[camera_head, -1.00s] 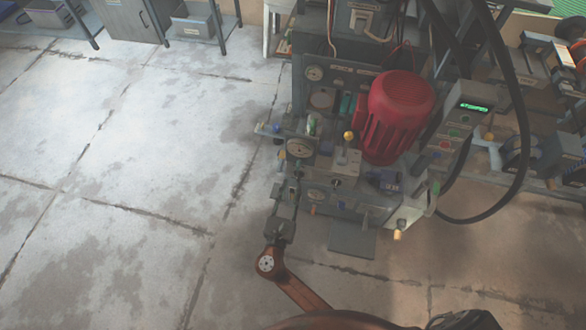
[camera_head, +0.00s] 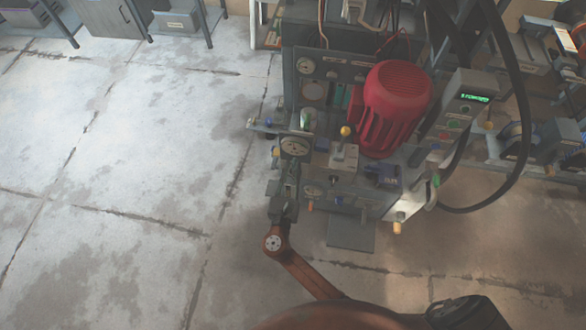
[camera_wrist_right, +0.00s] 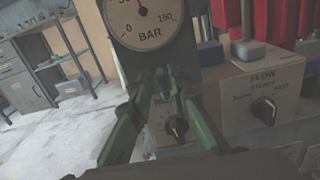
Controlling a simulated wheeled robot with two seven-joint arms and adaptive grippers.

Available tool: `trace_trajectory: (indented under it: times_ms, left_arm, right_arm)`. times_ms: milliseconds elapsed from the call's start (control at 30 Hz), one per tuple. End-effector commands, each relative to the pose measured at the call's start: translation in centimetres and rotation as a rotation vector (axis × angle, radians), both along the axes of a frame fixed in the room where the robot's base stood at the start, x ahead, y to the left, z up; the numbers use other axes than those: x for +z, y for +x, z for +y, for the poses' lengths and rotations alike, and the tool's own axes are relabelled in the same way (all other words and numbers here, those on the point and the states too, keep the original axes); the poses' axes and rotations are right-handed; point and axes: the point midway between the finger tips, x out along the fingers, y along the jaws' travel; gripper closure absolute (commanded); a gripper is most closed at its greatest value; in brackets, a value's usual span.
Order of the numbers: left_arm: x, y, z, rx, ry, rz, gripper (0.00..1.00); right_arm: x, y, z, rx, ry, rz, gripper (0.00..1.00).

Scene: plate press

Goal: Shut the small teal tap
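My right gripper (camera_head: 285,175) is in front of the left side of the press panel, just below the round gauge (camera_head: 295,146). In the right wrist view its two green fingers (camera_wrist_right: 163,95) converge below the BAR gauge (camera_wrist_right: 143,18). Small dark teal-green shapes show at the fingertips, but I cannot tell whether they are the tap or the finger ends. Whether the fingers touch anything is unclear. No teal tap can be made out for certain in the head view. My left gripper is out of view.
A black knob (camera_wrist_right: 176,127) shows between the fingers, and a FLOW knob (camera_wrist_right: 264,110) is to the right. A red motor (camera_head: 396,100) and a yellow-topped lever (camera_head: 345,132) stand to the right in the head view. The floor (camera_head: 120,170) at left is clear.

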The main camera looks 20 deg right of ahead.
Motion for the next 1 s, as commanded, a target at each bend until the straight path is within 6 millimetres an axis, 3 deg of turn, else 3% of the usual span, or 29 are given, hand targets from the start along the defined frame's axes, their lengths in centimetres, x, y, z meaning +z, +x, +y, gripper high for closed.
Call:
trace_trajectory:
  times_ms: [233,667,1000]
  left_arm:
    - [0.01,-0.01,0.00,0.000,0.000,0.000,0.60]
    - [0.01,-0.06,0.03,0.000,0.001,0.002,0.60]
    - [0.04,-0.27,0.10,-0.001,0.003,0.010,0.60]
  right_arm:
    - [-0.03,-0.04,-0.10,-0.001,0.000,0.000,1.00]
    - [-0.04,-0.09,-0.24,-0.003,0.012,-0.008,1.00]
    - [-0.02,-0.20,-0.41,-0.003,0.152,-0.103,1.00]
